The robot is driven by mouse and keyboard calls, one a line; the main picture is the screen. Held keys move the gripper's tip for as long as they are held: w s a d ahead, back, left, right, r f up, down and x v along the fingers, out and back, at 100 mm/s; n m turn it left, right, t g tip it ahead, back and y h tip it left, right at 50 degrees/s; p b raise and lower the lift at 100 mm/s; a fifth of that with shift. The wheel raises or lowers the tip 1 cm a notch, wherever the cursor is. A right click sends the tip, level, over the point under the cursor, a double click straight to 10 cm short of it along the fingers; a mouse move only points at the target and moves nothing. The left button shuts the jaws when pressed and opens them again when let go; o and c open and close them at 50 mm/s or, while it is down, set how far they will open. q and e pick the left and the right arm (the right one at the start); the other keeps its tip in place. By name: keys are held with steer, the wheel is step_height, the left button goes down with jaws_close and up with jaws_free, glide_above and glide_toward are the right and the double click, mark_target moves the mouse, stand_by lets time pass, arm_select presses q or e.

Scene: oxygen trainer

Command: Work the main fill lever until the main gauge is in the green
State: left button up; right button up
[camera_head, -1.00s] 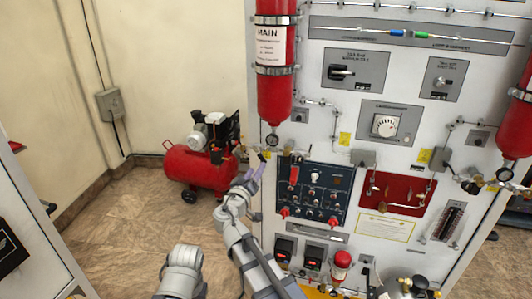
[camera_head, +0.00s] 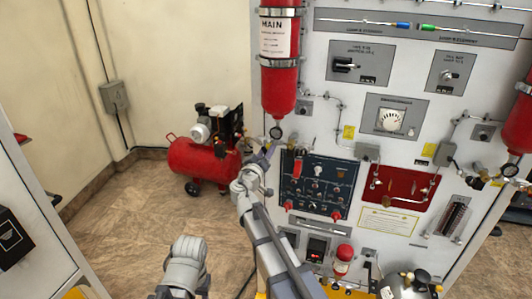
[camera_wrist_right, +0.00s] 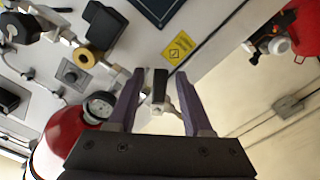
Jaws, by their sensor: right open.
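The main cylinder (camera_head: 280,85) is red and labelled MAIN, upright on the panel's left side. The small round main gauge (camera_head: 275,132) hangs below it; its needle and colours are too small to read. My right gripper (camera_head: 264,150) is just below the gauge in the head view. In the right wrist view, its purple fingers (camera_wrist_right: 158,103) are open. A black handle on a metal stem (camera_wrist_right: 160,85), probably the main fill lever, lies between them; contact cannot be told. The gauge (camera_wrist_right: 99,106) is left of the fingers in that view.
A dark control panel (camera_head: 338,172) with red guarded switches is right of my right gripper. A red compressor (camera_head: 203,160) stands on the floor to the left. A yellow label (camera_wrist_right: 178,48) and pipe fittings sit near the fingers.

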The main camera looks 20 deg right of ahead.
jaws_close()
steer(key=shift+a+m, duration=0.1)
steer(key=shift+m, duration=0.2)
stand_by(0.4)
steer(key=m, duration=0.2)
steer(key=shift+w+a+f+m, duration=0.25)
steer(key=shift+w+a+m, duration=0.05)
steer(key=shift+a, duration=0.05)
steer(key=shift+w+a+f+m+b, duration=0.15)
steer(key=shift+a+m+b, duration=0.1)
steer(key=shift+m, duration=0.75)
steer(key=shift+w+a+r+m+b, duration=0.15)
steer(key=shift+a+m, duration=0.1)
steer(key=shift+m, duration=0.75)
steer(key=shift+f, duration=0.1)
jaws_free()
